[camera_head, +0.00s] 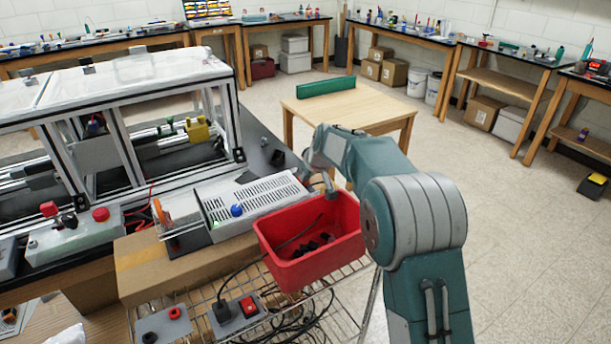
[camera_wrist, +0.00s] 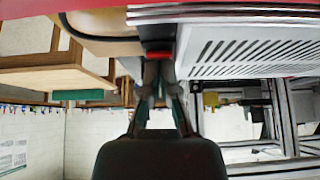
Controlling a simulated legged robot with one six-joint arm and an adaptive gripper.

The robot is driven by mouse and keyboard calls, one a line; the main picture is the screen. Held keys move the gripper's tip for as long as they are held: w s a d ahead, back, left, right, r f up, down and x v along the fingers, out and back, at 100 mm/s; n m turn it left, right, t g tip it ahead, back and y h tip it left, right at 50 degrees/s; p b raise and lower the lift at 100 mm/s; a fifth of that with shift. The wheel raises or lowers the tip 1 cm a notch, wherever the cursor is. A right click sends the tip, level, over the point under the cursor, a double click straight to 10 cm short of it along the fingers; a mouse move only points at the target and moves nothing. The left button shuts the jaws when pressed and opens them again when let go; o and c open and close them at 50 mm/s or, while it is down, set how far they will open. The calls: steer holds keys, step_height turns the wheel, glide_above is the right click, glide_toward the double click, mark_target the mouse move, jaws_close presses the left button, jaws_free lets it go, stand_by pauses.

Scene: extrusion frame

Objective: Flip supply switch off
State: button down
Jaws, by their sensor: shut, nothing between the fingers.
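The supply is a light metal box with a slotted top (camera_head: 258,202) and a blue knob (camera_head: 237,210) on its front side. Its slotted cover (camera_wrist: 240,45) fills the upper right of the wrist view. My gripper (camera_head: 331,190) is at the right end of the supply, above the far edge of the red bin. In the wrist view my gripper (camera_wrist: 159,78) is shut and empty, its fingertips close to a small red part (camera_wrist: 158,54) beside the supply's end. This may be the switch; I cannot tell its position or whether the fingers touch it.
The red bin (camera_head: 285,248) with dark pieces stands right in front of the supply. A grey box with a red rocker (camera_head: 249,306) and plug lies on the wire rack. A framed enclosure (camera_head: 232,125) stands behind left. A wooden table (camera_head: 352,108) stands beyond my wrist.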

stand_by(0.3)
steer(key=shift+w+a+r, duration=0.25)
steer(key=shift+w+a, duration=0.15)
steer(key=shift+w, duration=0.2)
steer(key=shift+r, duration=0.3)
step_height(320, 180, up, 4)
steer(key=shift+s+d+r, duration=0.1)
steer(key=shift+s+d, duration=0.05)
steer(key=s+d+r, duration=0.3)
steer(key=s+r, duration=0.2)
steer(key=r, duration=0.1)
steer(key=shift+s+d, duration=0.25)
steer(key=shift+d, duration=0.05)
steer(key=shift+r, duration=0.1)
